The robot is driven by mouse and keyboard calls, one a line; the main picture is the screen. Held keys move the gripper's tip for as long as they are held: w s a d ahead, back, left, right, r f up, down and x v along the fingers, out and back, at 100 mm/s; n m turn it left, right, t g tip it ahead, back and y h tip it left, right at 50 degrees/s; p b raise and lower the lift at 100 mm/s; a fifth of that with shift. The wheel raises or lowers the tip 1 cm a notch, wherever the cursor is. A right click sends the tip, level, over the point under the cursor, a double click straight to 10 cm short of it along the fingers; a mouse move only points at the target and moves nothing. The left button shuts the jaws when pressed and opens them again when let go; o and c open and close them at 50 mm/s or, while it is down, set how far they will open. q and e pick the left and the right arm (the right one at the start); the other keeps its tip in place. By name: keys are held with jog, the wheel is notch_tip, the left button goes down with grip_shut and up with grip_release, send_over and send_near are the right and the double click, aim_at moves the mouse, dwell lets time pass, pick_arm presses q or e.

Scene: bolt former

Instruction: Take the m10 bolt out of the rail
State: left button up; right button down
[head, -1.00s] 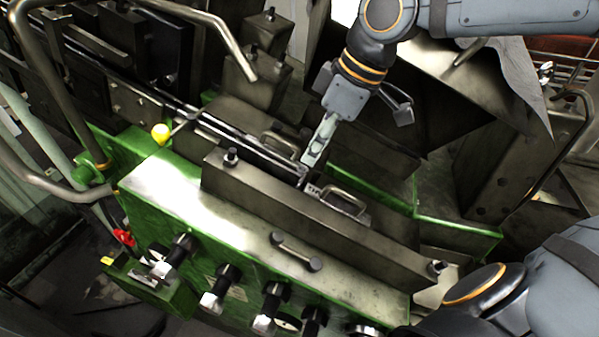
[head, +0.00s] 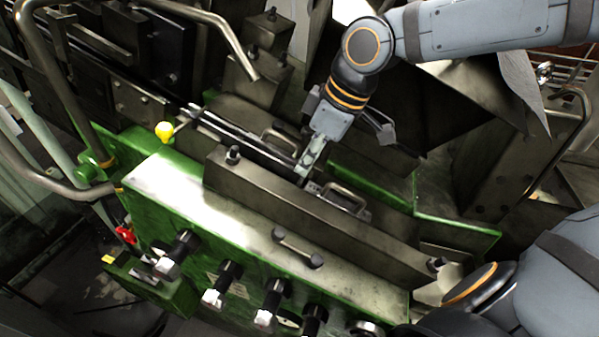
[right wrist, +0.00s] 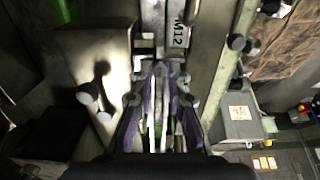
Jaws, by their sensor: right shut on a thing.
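My right gripper (head: 303,176) points down into the slot of the rail (head: 245,138) on top of the green machine. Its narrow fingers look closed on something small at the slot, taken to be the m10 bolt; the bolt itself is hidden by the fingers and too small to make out. In the right wrist view the fingers of the right gripper (right wrist: 160,72) come together at the rail. A plate marked M12 (right wrist: 180,34) lies just beyond them. My left gripper is not in view.
A metal handle (head: 345,198) stands close to the right of the fingers, and another handle (head: 281,139) is just behind them. A long steel block (head: 300,211) runs along the front side. A yellow knob (head: 164,131) is at the left.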

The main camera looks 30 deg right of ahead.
jog(key=shift+r, duration=0.1)
dwell(0.4)
jog(key=v, duration=0.7)
jog(key=shift+r, duration=0.15)
dwell(0.6)
jog(key=shift+d, duration=0.1)
